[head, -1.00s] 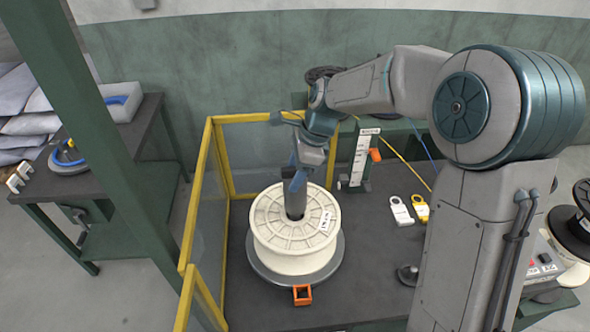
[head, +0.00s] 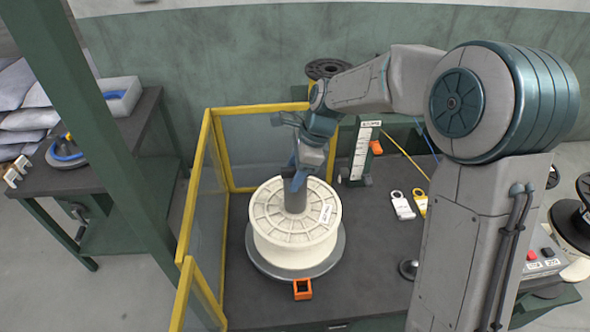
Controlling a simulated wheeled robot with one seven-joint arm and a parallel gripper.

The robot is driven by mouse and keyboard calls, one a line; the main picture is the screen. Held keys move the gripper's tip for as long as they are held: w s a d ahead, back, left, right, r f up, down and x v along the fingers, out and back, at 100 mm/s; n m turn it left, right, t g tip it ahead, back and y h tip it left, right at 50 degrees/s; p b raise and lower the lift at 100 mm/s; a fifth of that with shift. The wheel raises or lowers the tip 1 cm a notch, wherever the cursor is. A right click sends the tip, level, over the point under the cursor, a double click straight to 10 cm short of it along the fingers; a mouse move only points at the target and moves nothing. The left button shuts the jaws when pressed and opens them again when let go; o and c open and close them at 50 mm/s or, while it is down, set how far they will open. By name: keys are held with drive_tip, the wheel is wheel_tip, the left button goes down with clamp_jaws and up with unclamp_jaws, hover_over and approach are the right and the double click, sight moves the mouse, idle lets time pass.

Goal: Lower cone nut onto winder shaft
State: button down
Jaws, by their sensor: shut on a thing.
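A cream spool (head: 275,234) sits flat on a round grey plate (head: 262,268) on the bench. A dark grey upright cylinder (head: 295,200) stands at the middle of the spool, over its hub. I cannot tell how much of it is winder shaft and how much is cone nut. My gripper (head: 295,181) is directly above the spool's centre, pointing down, shut on the cone nut at the cylinder's top. The fingers and wrist hide most of the join.
A yellow-framed guard (head: 196,190) closes the left and back of the bench. An orange bracket (head: 302,289) lies at the plate's front edge. A white scale post (head: 364,150) and white and yellow tags (head: 402,205) are to the right.

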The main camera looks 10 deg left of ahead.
drive_tip(key=shift+c, duration=2.3)
unclamp_jaws()
drive_tip(key=v, duration=1.4)
drive_tip(key=shift+b, duration=0.45)
drive_tip(key=s+d+f+n+t+h, duration=0.2)
drive_tip(key=s+d+f+n, duration=0.1)
drive_tip(key=s+d+n, duration=0.4)
drive_tip(key=s+d+f+n+t+h, duration=0.1)
drive_tip(key=s+d+f+n+t, duration=0.1)
drive_tip(key=s+d+n, duration=0.6)
drive_tip(key=s+d+f, duration=0.1)
drive_tip(key=s+d, duration=0.3)
drive_tip(key=s, duration=0.2)
drive_tip(key=shift+f+h, duration=0.2)
drive_tip(key=shift+h, duration=0.2)
